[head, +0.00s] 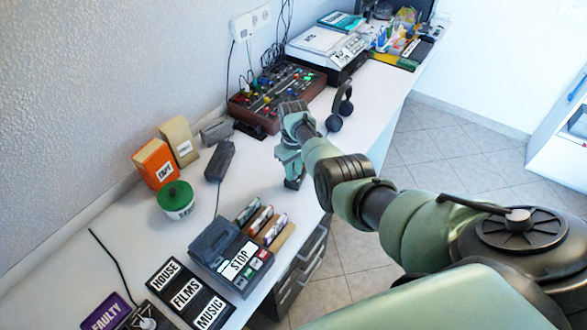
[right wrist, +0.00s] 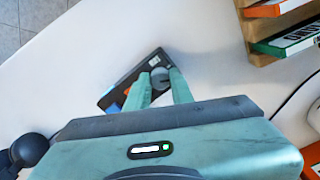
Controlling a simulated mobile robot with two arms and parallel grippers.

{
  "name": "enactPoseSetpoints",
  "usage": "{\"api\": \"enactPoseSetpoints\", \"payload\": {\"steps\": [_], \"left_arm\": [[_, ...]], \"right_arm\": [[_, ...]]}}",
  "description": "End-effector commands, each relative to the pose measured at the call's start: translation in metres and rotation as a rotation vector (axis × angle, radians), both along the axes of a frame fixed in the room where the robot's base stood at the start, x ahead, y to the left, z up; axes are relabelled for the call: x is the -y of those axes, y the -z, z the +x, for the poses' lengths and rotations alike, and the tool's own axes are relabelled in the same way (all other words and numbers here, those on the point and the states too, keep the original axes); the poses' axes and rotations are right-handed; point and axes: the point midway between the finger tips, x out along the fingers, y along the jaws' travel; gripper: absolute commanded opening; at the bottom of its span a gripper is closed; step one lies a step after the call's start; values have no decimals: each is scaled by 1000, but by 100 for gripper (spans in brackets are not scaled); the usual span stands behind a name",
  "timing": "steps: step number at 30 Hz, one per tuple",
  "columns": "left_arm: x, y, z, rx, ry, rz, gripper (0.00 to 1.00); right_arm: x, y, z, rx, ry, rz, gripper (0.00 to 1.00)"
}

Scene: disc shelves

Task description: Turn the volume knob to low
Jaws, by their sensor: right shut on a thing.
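The volume knob (right wrist: 160,75) is a small grey round knob on a dark box (right wrist: 118,93) with orange and blue marks. In the right wrist view my right gripper (right wrist: 161,80) has a fingertip on each side of the knob and is shut on it. In the head view the dark box (head: 295,183) lies near the table's front edge, below my right gripper (head: 291,172). There the knob is hidden by the gripper. The knob's pointer and any scale are too small to read. My left gripper is not in view.
Black headphones (head: 341,108) and a mixing desk (head: 262,98) with coloured knobs stand behind my right arm. A STOP machine (head: 215,245) and a rack of cassettes (head: 268,228) are nearer. A green-lidded tub (head: 176,199) stands left. White table lies bare around the dark box.

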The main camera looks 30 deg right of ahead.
Motion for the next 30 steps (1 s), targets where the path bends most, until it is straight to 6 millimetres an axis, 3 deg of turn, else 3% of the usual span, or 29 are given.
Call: {"api": "enactPoseSetpoints", "payload": {"steps": [15,30], "left_arm": [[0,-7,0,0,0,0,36],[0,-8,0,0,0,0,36]], "right_arm": [[1,0,0,0,-460,-1,0],[0,0,0,1,-678,0,0]]}}
